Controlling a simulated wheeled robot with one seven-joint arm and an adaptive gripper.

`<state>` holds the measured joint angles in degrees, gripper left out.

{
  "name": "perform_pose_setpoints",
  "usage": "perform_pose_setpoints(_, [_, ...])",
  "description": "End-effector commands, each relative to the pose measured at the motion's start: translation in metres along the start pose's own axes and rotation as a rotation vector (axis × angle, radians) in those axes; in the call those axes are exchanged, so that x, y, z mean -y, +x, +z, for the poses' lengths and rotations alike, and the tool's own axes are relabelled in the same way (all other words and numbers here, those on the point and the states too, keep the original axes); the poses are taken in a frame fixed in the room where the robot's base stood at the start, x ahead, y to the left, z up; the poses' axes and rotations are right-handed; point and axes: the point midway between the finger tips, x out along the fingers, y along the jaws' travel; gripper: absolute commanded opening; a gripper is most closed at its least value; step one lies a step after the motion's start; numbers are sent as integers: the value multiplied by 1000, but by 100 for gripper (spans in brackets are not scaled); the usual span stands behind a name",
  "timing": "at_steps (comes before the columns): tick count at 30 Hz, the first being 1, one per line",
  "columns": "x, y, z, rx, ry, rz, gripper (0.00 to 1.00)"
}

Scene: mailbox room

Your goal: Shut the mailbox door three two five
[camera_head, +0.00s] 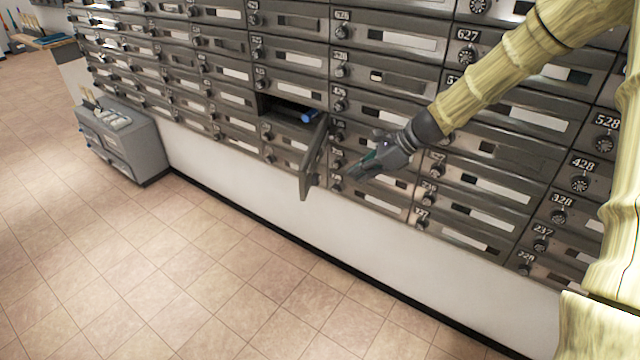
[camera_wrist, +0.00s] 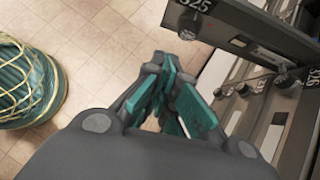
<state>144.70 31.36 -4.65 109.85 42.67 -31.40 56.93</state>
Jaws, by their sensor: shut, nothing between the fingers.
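The mailbox door (camera_head: 314,158) stands open in the head view, swung out from the wall of boxes. Its dark compartment (camera_head: 290,110) shows a blue item inside. In the wrist view a door panel (camera_wrist: 245,30) numbered 325 with a round knob is at the upper right. My gripper (camera_head: 358,172) is shut and empty. In the head view it is just right of the open door, in front of the lower boxes. The wrist view shows its teal finger pads (camera_wrist: 178,105) close together, left of and below the panel. I cannot tell whether it touches the door.
Rows of closed mailboxes (camera_head: 480,185) fill the wall around the open door. A grey cabinet (camera_head: 122,140) stands on the floor at left. A green ribbed bin with yellow netting (camera_wrist: 28,85) is at left in the wrist view. The tiled floor (camera_head: 190,270) in front is clear.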

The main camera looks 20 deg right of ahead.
Motion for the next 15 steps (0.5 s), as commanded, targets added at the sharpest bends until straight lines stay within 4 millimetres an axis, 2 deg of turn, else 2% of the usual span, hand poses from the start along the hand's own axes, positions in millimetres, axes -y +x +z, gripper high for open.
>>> perform_pose_setpoints(2, [4, -6, 7, 25, 20, -3, 0])
perform_pose_setpoints(5, [6, -6, 11, 37, 31, -2, 0])
perform_pose_setpoints(15, [6, 35, 11, 35, 30, -2, 0])
